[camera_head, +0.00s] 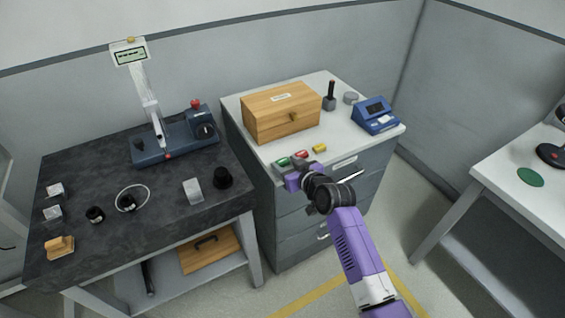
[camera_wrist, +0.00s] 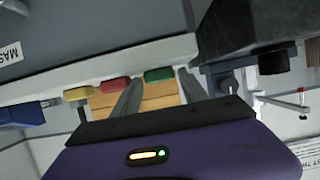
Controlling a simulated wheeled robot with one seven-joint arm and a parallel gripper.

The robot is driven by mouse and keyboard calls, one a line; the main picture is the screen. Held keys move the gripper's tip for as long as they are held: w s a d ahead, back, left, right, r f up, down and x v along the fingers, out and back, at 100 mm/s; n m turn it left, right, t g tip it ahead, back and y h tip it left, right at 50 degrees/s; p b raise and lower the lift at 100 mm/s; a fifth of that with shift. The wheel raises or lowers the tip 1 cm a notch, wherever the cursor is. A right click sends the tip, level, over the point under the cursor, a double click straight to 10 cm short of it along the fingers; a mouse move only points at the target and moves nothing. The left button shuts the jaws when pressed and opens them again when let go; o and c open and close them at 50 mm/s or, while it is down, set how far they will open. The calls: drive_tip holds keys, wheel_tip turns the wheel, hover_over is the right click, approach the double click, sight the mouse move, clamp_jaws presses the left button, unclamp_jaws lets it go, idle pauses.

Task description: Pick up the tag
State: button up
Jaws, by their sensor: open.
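Three small tags lie in a row along the front edge of the light cabinet top: a green tag (camera_head: 282,162), a red tag (camera_head: 301,154) and a yellow tag (camera_head: 319,148). My gripper (camera_head: 289,172) is at that edge, close to the green and red tags. In the wrist view my gripper (camera_wrist: 159,78) is open, its two fingers pointing toward the edge. The green tag (camera_wrist: 159,74) shows between the fingertips, and nothing is held. The red tag (camera_wrist: 115,85) is just left of the left finger, with the yellow tag (camera_wrist: 77,94) farther left. I cannot tell whether a finger touches a tag.
A wooden box (camera_head: 281,112) stands behind the tags on the cabinet top (camera_head: 340,133). A stamp (camera_head: 329,98) and a blue device (camera_head: 376,115) stand to its right. A dark workbench (camera_head: 85,172) with a test stand and small parts is at left.

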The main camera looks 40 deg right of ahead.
drive_tip(key=c, duration=1.1)
drive_tip(key=shift+r, duration=0.1)
